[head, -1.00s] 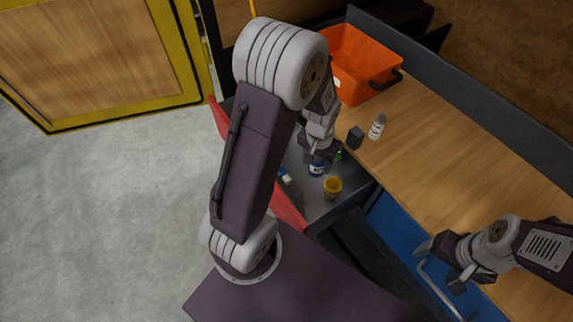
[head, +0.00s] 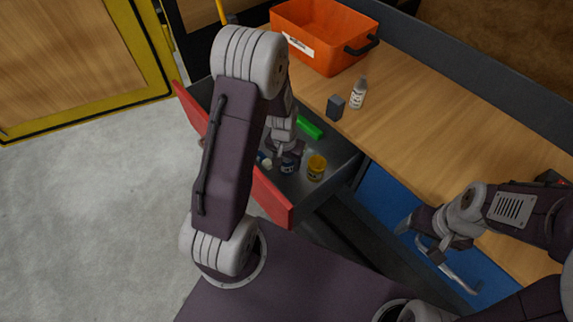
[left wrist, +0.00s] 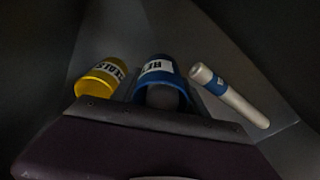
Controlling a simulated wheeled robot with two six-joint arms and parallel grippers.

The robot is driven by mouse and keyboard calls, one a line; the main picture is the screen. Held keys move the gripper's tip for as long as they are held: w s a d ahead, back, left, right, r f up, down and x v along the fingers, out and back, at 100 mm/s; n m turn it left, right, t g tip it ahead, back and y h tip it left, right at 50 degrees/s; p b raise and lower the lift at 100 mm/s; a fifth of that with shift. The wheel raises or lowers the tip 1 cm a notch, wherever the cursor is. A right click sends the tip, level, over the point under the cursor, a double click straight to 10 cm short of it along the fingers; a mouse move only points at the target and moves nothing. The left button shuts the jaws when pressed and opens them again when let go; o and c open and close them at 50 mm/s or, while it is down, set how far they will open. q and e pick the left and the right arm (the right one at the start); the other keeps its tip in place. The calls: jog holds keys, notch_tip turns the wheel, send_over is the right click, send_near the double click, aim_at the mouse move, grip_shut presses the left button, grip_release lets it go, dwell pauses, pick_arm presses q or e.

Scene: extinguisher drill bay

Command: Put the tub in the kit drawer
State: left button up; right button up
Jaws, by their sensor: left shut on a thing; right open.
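The kit drawer (head: 275,198) is pulled out, with a red front and dark grey inside. A blue tub with a white label (head: 288,168) is inside the drawer's outline; it also shows in the left wrist view (left wrist: 155,68). I cannot tell if it touches the drawer floor. My left gripper (head: 287,156) reaches down into the drawer and is shut on the blue tub. My right gripper (head: 422,240) is open and empty by the blue cabinet front.
A white tube with a blue band (left wrist: 230,97) lies in the drawer, and a green bar (head: 309,127) lies toward its back. On the wooden bench are an orange bin (head: 315,45), a white bottle (head: 358,93) and a dark block (head: 335,108). Bench right of these is clear.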

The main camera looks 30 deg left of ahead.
aim_at(287, 167)
pick_arm(q)
notch_tip(287, 167, down, 3)
jog(key=shift+s+f+b, duration=0.1)
jog(key=shift+b, duration=0.4)
jog(key=shift+f, duration=0.25)
jog(key=o, duration=1.5)
jog(key=shift+f, duration=0.1)
jog(key=shift+r, duration=0.35)
jog(key=r, duration=0.4)
jog(key=s+r+p, duration=0.1)
jog(key=r, duration=0.2)
jog(key=r+p, duration=0.1)
jog(key=r, duration=0.3)
jog(key=shift+s+r, duration=0.2)
jog(key=shift+r, duration=0.1)
